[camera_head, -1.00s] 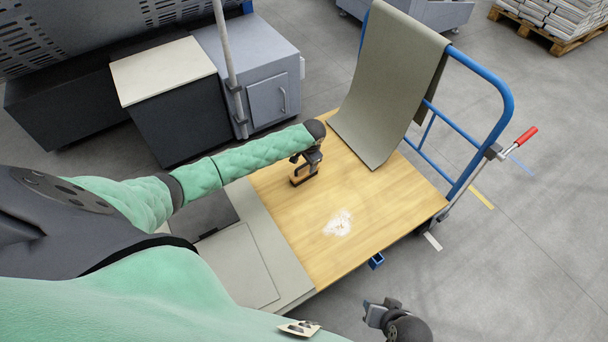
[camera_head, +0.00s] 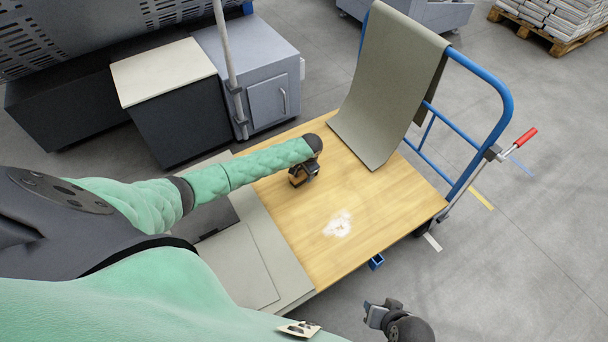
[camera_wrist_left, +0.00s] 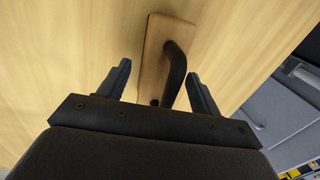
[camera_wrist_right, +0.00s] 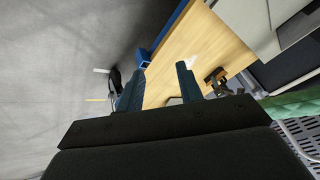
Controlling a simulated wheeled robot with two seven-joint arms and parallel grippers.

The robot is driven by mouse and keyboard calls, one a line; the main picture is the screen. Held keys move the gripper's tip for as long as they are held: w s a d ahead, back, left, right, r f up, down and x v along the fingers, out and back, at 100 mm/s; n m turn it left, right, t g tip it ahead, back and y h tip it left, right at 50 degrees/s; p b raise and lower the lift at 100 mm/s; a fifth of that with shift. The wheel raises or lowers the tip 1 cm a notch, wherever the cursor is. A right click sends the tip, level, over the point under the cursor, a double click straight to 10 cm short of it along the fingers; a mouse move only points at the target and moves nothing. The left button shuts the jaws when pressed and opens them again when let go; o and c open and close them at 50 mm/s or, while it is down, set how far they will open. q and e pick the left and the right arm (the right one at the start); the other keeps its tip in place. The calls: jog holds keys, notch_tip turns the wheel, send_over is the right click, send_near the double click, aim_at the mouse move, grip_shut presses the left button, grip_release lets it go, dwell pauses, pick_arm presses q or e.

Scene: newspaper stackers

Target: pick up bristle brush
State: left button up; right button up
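The bristle brush (camera_wrist_left: 158,45), a wooden block with a black arched handle, lies on the wooden cart deck in the left wrist view. In the head view the brush (camera_head: 296,180) is partly hidden by my left gripper (camera_head: 311,171). In its wrist view my left gripper (camera_wrist_left: 160,85) is open, its fingers on either side of the brush's near end and handle, with gaps on both sides. My right gripper (camera_head: 370,312) is off the deck's near edge; in its wrist view it (camera_wrist_right: 160,82) is open and empty.
The cart deck (camera_head: 380,225) carries a whitish dusty patch (camera_head: 338,224). A grey-green mat (camera_head: 385,90) hangs over the blue handle rail (camera_head: 505,110). Grey sheets (camera_head: 245,265) lie on the deck's left part. Cabinets (camera_head: 255,75) stand behind.

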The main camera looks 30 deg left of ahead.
pick_arm(q)
jog(key=c, duration=0.9)
pick_arm(e)
jog(key=shift+w, duration=0.15)
pick_arm(q)
jog(key=shift+r, duration=0.15)
